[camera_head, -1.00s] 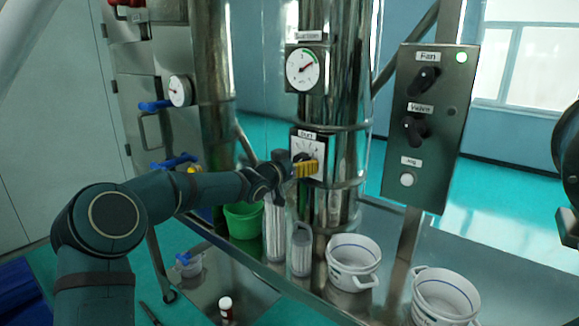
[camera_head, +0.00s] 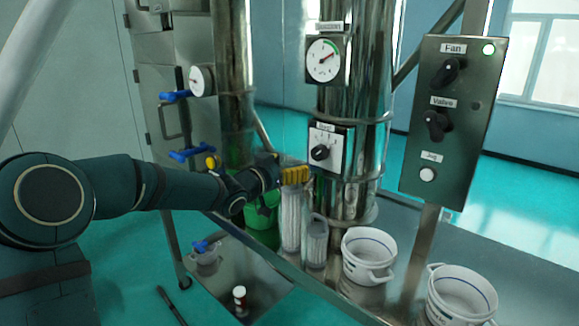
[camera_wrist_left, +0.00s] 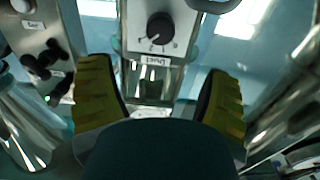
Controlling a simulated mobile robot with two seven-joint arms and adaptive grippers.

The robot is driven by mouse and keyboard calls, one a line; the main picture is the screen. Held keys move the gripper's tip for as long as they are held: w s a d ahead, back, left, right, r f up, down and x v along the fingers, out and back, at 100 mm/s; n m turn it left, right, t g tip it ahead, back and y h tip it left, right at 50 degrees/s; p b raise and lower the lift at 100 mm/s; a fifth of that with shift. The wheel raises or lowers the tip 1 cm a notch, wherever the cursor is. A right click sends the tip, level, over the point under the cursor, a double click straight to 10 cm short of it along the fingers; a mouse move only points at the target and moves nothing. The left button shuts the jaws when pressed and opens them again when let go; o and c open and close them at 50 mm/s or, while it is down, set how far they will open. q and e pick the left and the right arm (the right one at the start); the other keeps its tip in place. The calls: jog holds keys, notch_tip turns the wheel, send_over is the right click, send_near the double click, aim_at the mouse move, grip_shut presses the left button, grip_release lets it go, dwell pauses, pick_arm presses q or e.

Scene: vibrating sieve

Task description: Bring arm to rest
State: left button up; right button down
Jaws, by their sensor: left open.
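My left arm comes in from the left in the head view. Its gripper (camera_head: 294,175), with yellow ridged fingertips, is open and empty just to the lower left of the dial plate (camera_head: 328,139) on the steel column. The black knob (camera_head: 320,153) on that plate stands clear of the fingers. In the left wrist view the two yellow fingers of my left gripper (camera_wrist_left: 158,98) are spread wide, and the knob (camera_wrist_left: 160,26) shows beyond them with a gap. My right gripper is not in view.
A control panel (camera_head: 440,150) with two black knobs and a button stands at right. Two white buckets (camera_head: 366,262) (camera_head: 459,305) and grey cylinders (camera_head: 316,245) sit on the steel shelf. A green bucket (camera_head: 262,232) is behind my left arm. A gauge (camera_head: 323,61) is above the dial.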

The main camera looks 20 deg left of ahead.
pick_arm(q)
jog(key=s+d+f+n+g+b, duration=0.1)
jog(key=s+d+f+n+g, duration=0.2)
jog(key=f, duration=0.7)
jog(key=s+d+f+g+y, duration=0.1)
jog(key=s+d+f+g, duration=0.3)
jog(key=f, duration=0.7)
jog(key=s+d+f+n+b, duration=0.1)
jog(key=s+d+f+n, duration=0.3)
jog(key=f, duration=0.6)
jog(key=s+d+f+g, duration=0.3)
jog(key=s+f+g, duration=0.1)
jog(key=s+f, duration=0.4)
jog(key=s+d+f+m+g+y, duration=0.1)
jog(key=s+d+f+g, duration=0.2)
jog(key=s+f, duration=0.5)
jog(key=s+g, duration=0.1)
jog(key=s, duration=0.4)
jog(key=shift+f+b, duration=0.25)
jog(key=shift+b, duration=0.05)
